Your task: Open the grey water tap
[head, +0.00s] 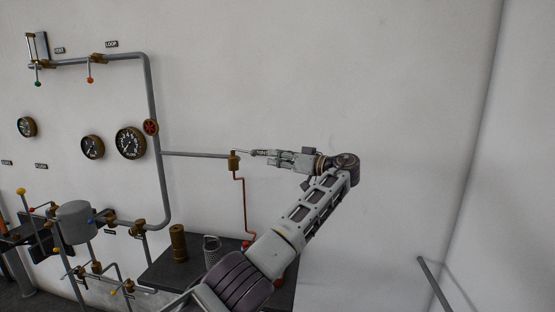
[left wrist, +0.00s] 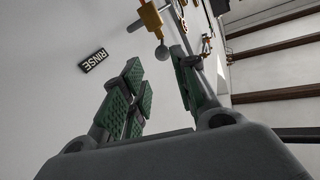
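The grey water tap is a small lever with a grey ball knob (left wrist: 162,52) on a brass valve body (left wrist: 150,18), beside a RINSE label in the left wrist view. In the head view the brass valve (head: 234,160) sits at the right end of a horizontal grey pipe, with a red pipe running down from it. My left gripper (head: 258,153) is just right of the valve, level with it. In the left wrist view its green-padded fingers (left wrist: 158,68) are apart, with the knob showing between and just beyond their tips. Contact is not visible. My right gripper is not in view.
A dark bench (head: 165,272) below carries a brass cylinder (head: 178,242) and a grey mesh-like container (head: 212,249). Pipes, a red handwheel (head: 151,127), gauges (head: 130,143) and other coloured-knob valves fill the left wall. The wall right of my arm is bare.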

